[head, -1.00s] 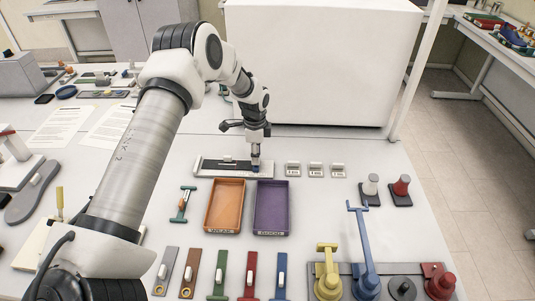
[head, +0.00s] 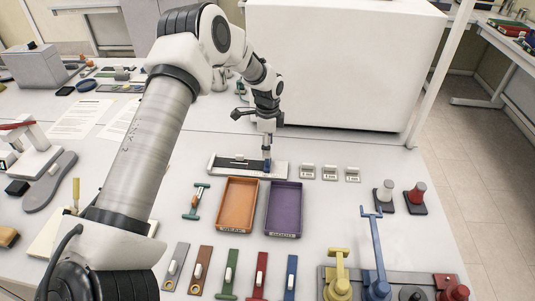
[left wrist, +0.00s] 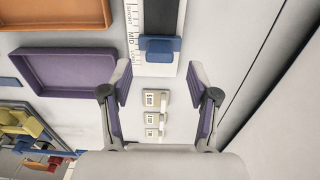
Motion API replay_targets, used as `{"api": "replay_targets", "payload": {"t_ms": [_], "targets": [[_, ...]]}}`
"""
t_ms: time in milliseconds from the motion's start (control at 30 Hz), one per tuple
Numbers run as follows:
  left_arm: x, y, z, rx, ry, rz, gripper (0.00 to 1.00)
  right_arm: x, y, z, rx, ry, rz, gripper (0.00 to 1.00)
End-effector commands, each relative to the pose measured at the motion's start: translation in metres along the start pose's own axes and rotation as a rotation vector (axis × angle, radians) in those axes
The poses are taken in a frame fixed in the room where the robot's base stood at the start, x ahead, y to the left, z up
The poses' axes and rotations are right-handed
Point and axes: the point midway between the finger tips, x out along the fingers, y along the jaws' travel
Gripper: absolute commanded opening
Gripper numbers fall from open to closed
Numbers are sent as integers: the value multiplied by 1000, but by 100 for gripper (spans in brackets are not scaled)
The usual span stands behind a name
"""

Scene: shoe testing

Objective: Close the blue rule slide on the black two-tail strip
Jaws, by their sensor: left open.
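The rule (head: 280,173) is a pale board lying flat at the back of the table. A black strip (head: 236,161) lies along it; its tails cannot be made out. The blue slide (head: 267,168) is near the rule's right end. In the left wrist view the blue slide (left wrist: 158,47) sits at the end of the black strip (left wrist: 160,15); whether it overlaps the strip is unclear. My left gripper (head: 267,157) points down at the slide. In the left wrist view its fingers (left wrist: 159,82) are apart and empty, beyond the slide. My right gripper is out of view.
An orange tray (head: 236,229) and a purple tray (head: 284,232) stand in front of the rule. Several small labelled blocks (head: 330,173) stand to its right. A large white box (head: 340,65) rises behind. Coloured strips and fixtures line the front.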

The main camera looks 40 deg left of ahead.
Motion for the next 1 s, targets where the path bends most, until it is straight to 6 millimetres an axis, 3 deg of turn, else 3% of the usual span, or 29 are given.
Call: {"api": "replay_targets", "payload": {"t_ms": [100,300,1000], "targets": [[-33,-1,0,1,2,-2,60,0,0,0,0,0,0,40],[-69,0,1,1,0,2,60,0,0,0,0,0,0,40],[-75,0,1,1,-1,4,60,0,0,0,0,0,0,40]]}}
